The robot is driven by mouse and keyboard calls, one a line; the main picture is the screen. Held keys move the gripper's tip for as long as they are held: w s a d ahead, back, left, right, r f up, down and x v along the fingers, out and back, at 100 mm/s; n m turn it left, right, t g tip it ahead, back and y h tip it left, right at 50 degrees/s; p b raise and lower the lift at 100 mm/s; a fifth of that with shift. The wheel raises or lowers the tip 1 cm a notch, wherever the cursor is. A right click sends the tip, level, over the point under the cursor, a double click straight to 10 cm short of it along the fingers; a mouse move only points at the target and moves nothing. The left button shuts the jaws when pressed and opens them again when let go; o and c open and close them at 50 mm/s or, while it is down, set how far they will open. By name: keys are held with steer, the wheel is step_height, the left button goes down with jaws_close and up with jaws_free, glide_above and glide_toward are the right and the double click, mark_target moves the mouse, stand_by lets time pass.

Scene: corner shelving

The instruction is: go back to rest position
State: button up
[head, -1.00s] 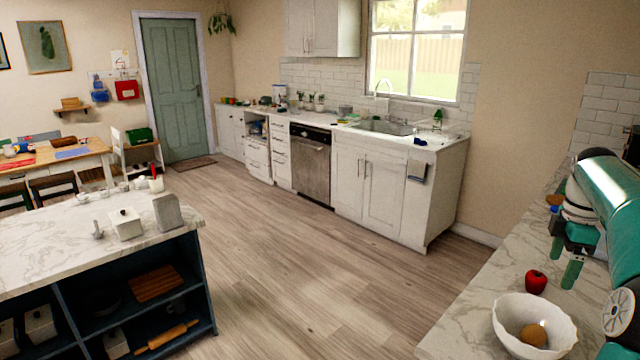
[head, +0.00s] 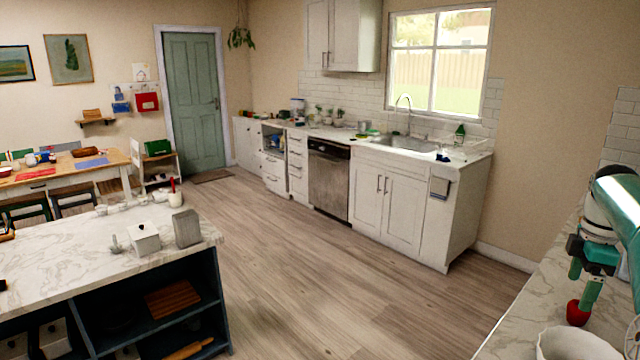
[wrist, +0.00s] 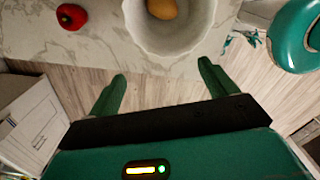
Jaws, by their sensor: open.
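My gripper (head: 583,282) hangs from my green and white arm at the right side of the head view. Its two green fingers are apart with nothing between them. In the wrist view the gripper (wrist: 163,72) is also open and empty, with wood floor between and around its fingers. The fingers appear clear of the counter objects.
A marble counter (head: 530,310) at the right holds a red fruit or vegetable (head: 577,313) and a white bowl (head: 575,345). The wrist view shows a yellow-brown round item (wrist: 162,8) in the bowl. A marble-topped island (head: 60,255) stands left; the floor (head: 340,290) between is clear.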

steer(key=s+a+r+m+t+h, duration=0.1)
steer(key=s+a+r+m, duration=0.15)
steer(key=a, duration=0.95)
steer(key=s+a+r+m+t+h, duration=0.1)
steer(key=s+a+m, duration=0.15)
steer(key=a, duration=1.05)
steer(key=s+a+f+m+t+y, duration=0.1)
steer(key=s+a+f+m, duration=0.2)
steer(key=s+a, duration=0.4)
steer(key=s+a+f+m+t+y, duration=0.1)
steer(key=s+a+f+m+t, duration=0.1)
steer(key=s+a+f+m, duration=0.2)
steer(key=s+a+f, duration=0.1)
steer(key=s+a, duration=0.2)
steer(key=shift+t, duration=0.3)
